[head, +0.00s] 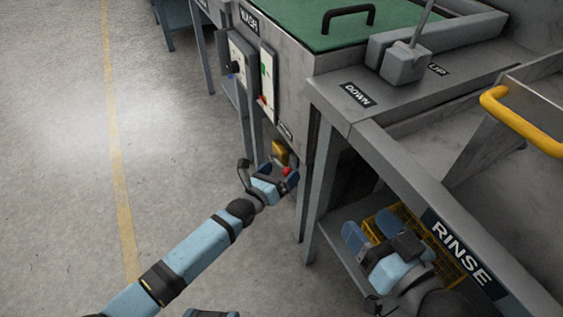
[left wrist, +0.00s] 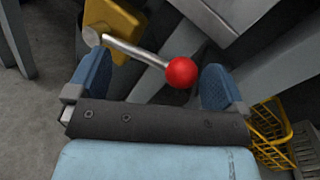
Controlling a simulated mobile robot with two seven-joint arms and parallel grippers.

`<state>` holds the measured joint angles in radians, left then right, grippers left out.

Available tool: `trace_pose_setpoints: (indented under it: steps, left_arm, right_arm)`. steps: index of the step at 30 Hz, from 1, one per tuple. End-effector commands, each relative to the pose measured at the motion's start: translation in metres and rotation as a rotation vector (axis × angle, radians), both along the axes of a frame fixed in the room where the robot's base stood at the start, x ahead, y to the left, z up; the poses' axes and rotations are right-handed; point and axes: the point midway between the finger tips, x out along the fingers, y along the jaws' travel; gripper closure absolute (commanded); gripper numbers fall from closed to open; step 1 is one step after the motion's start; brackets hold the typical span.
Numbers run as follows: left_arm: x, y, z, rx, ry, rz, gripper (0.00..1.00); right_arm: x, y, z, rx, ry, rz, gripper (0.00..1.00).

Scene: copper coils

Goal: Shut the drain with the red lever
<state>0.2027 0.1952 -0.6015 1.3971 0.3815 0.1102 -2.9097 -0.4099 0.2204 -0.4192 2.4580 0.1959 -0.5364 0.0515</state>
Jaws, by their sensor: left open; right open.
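The red ball (left wrist: 181,72) of the drain lever sits between the two open fingers of my left gripper (left wrist: 155,85) in the left wrist view, nearer the right finger. A bare metal rod (left wrist: 135,51) runs from the ball up-left to a yellow block (left wrist: 113,27). In the head view the red ball (head: 287,170) shows at my left gripper (head: 277,177), below the wash tank, with the yellow block (head: 280,152) just behind. I cannot tell whether a finger touches the ball. My right gripper (head: 379,231) is open, over the shelf under the rinse station.
The wash tank has a green lid (head: 330,25) and a front control panel (head: 268,80). A table leg (head: 311,185) stands right of my left gripper. A yellow crate (head: 446,262) lies by my right gripper. The floor at left is clear.

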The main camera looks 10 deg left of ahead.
Motion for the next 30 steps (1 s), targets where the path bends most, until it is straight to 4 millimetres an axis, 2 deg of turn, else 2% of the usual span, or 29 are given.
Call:
trace_pose_setpoints:
  steps: [13,22,30]
  left_arm:
    - [-0.0008,-0.0065,0.0,0.0,0.001,0.0,0.02]
    - [-0.0007,-0.0065,0.0001,0.0,0.001,0.0,0.71]
    - [0.0005,-0.0064,0.0011,-0.002,0.001,0.0,0.72]
  right_arm:
    - [-0.0002,-0.0001,-0.001,-0.005,0.006,0.004,0.33]
    - [-0.002,-0.0001,-0.0026,-0.004,0.011,0.004,0.33]
    - [-0.0023,0.0001,-0.004,-0.005,0.014,0.004,0.33]
